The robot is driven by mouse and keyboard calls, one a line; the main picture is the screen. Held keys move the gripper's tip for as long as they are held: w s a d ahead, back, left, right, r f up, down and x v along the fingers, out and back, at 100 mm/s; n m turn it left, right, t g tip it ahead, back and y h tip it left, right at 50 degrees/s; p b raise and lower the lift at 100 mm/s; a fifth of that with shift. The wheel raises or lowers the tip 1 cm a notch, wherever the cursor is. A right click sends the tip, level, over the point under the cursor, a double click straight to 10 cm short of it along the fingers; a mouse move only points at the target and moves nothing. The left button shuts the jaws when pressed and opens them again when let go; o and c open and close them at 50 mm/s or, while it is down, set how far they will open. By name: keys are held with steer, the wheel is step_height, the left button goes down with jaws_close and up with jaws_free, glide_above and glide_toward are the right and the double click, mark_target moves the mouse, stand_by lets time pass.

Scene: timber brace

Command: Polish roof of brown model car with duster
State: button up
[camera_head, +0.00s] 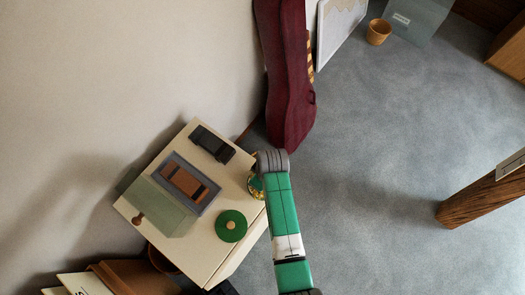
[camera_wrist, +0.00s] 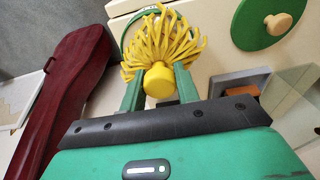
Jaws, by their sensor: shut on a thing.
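The brown model car (camera_head: 184,182) sits on a grey base (camera_head: 208,200) on the cream cabinet top (camera_head: 210,262). The grey base (camera_wrist: 228,78) shows partly in the wrist view, with most of the car hidden behind my gripper. My gripper (camera_wrist: 158,80) is shut on the duster (camera_wrist: 165,42), which has a yellow handle and splayed yellow strands. In the head view the duster (camera_head: 256,188) is mostly hidden by my arm, at the cabinet's right edge. The duster is apart from the car, to its right.
A clear case or cover (camera_head: 158,208) with a brown knob is beside the car's base. A black model car (camera_head: 212,144) and a green disc with a knob (camera_head: 231,226) are also on the top. A dark red instrument case (camera_head: 290,90) leans behind. Open floor (camera_head: 390,150) lies right.

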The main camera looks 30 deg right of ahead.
step_height(320, 180, up, 6)
steer(key=p, duration=0.4)
steer(key=shift+f+p, duration=0.1)
steer(key=shift+p, duration=0.3)
steer(key=shift+f, duration=0.1)
steer(key=w+a+r+m, duration=0.1)
steer(key=a+r+m, duration=0.4)
steer(key=a+r, duration=0.8)
step_height(320, 180, up, 2)
steer(key=shift+r+h, duration=0.1)
steer(key=shift+h, duration=0.3)
steer(key=shift+a, duration=0.15)
